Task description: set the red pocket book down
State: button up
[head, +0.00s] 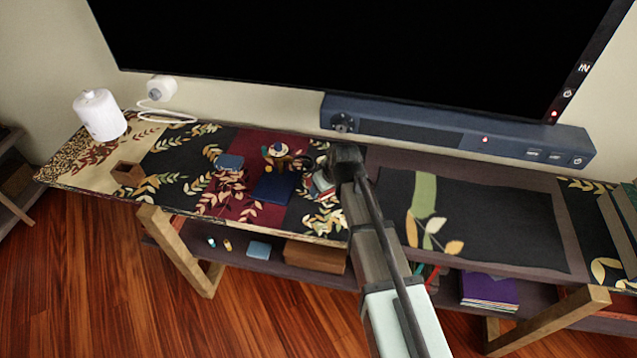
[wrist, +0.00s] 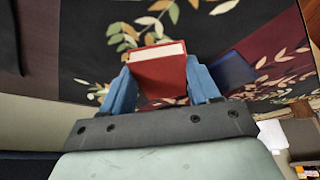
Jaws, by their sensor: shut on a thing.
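The red pocket book (wrist: 160,74) is between the two blue fingers of my gripper (wrist: 162,80) in the wrist view. Its pale page edge faces up in that picture, and the fingers are shut on its sides. In the head view the red book (head: 322,182) shows only partly beside my dark gripper (head: 335,175), over the patterned cloth on the long table (head: 470,160). My wrist and arm hide the rest. I cannot tell whether the book touches the cloth.
A dark blue book (head: 273,188) lies just left of my gripper, also in the wrist view (wrist: 232,72). A soundbar (head: 450,128) runs behind. The dark cloth (head: 490,220) at right is bare.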

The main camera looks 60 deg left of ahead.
jog(key=d, duration=1.4)
jog(key=shift+d, duration=0.25)
jog(key=shift+s, duration=0.2)
jog(key=shift+n, duration=0.5)
jog(key=s+a+r, duration=0.3)
jog(key=a, duration=0.1)
jog(key=s+a+r+n+g, duration=0.1)
jog(key=s+a+r, duration=0.1)
jog(key=a+r, duration=0.45)
jog(key=s+a+r+n, duration=0.1)
jog(key=s+a+r, duration=0.15)
jog(key=a, duration=0.65)
notch_tip(320, 180, up, 4)
jog(key=n+g+h, duration=0.1)
jog(key=n+g, duration=0.1)
jog(key=n, duration=0.4)
send_over(277, 191)
jog(key=f, duration=1.2)
jog(key=w+f, duration=0.1)
jog(key=f, duration=0.5)
jog(key=shift+d, duration=0.4)
jog(key=shift+f, duration=0.1)
